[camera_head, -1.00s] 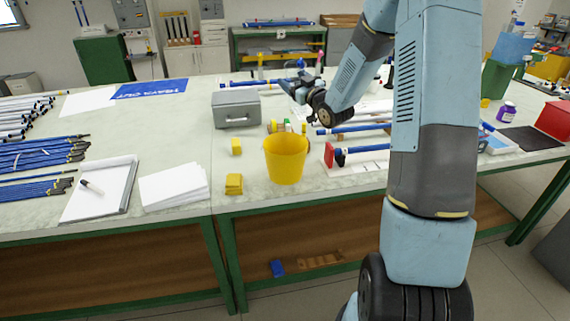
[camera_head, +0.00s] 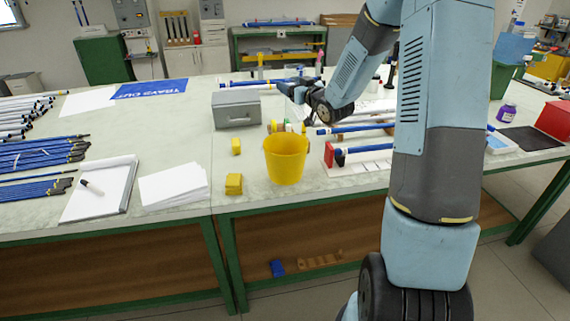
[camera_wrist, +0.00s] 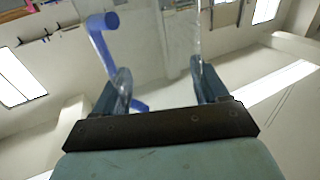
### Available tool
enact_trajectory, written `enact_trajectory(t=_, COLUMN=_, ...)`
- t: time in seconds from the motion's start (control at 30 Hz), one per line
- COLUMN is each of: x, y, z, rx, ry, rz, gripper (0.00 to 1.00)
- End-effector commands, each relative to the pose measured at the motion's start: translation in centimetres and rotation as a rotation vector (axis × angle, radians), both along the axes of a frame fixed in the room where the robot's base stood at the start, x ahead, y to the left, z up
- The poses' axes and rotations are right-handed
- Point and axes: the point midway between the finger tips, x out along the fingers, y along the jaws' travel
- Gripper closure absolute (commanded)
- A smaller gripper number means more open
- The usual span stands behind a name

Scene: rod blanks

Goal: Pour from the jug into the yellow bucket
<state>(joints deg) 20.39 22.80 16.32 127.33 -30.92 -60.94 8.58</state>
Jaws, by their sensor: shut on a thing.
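The yellow bucket (camera_head: 286,158) stands upright on the table near its front edge, with its open top up. My gripper (camera_head: 284,87) is behind it, above the table and to the right of the grey metal box. In the wrist view my gripper (camera_wrist: 161,80) has a finger at each side of a pale, see-through body that I take to be the jug (camera_wrist: 179,42). A bent blue part (camera_wrist: 101,45) shows at the upper left there; I cannot tell whether it belongs to the jug. The jug cannot be made out clearly in the head view, and its contents are not visible.
The grey metal box (camera_head: 236,108) stands behind and left of the bucket. Yellow blocks (camera_head: 233,184) lie to its left. A red-ended rack with blue rods (camera_head: 365,149) is close on its right. Papers (camera_head: 173,186) and a clipboard (camera_head: 101,190) lie further left.

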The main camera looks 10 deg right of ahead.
Motion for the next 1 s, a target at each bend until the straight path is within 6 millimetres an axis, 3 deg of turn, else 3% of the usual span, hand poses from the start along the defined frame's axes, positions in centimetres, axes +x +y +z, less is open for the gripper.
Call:
enact_trajectory(t=0.6, x=0.0, y=0.0, z=4.7, rx=0.0, ry=-0.002, rz=0.0, gripper=0.66)
enact_trajectory(t=1.0, x=0.0, y=0.0, z=4.8, rx=-0.001, ry=-0.001, rz=0.0, gripper=0.66)
